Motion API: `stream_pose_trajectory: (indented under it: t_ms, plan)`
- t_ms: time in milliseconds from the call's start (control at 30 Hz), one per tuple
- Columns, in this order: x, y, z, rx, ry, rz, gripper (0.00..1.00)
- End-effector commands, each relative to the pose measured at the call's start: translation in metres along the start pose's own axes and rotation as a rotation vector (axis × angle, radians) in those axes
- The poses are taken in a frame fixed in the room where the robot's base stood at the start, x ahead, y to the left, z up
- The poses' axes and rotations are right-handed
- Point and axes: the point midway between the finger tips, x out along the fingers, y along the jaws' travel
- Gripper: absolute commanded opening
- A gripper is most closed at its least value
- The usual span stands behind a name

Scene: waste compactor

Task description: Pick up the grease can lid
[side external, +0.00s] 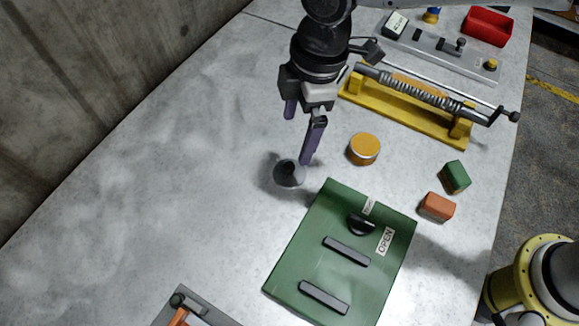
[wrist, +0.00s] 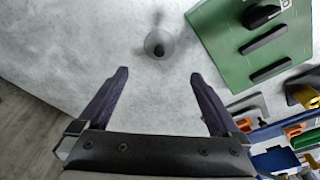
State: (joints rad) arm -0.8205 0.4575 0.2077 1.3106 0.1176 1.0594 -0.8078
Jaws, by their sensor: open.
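The grease can lid (side external: 280,178) appears to be the small round grey disc with a dark knob, lying on the table left of the green panel. It also shows in the wrist view (wrist: 152,38), centred between the fingers sideways but beyond their tips. My gripper (side external: 298,141) is open, pointing down above the table near the lid. In the side view one finger ends close to the lid's upper right edge; whether it touches cannot be told. In the wrist view the space between my fingertips (wrist: 159,74) is empty. A round can with an orange top (side external: 364,149) stands to the right.
The green panel (side external: 285,274) with two black bars and a knob lies close to the lid's right. A yellow-based spring device (side external: 410,111), green block (side external: 455,177) and orange-red block (side external: 437,207) stand further right. The table left of the lid is clear.

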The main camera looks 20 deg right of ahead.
Motion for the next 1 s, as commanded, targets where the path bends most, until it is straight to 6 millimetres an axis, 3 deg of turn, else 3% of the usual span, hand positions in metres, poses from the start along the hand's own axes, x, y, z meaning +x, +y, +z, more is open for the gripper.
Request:
stream_pose_trajectory:
  t_ms: [100, 300, 533, 800, 1000]
  plan:
    - [0.025, -0.001, 0.001, 0.000, -0.004, -0.004, 1.00]
    - [0.054, 0.000, 0.001, 0.001, -0.002, -0.002, 1.00]
    - [0.069, 0.000, 0.002, 0.001, -0.001, -0.001, 1.00]
    - [0.106, 0.001, 0.006, 0.002, -0.002, -0.002, 1.00]
    - [0.114, 0.001, 0.006, 0.002, 0.001, 0.000, 1.00]
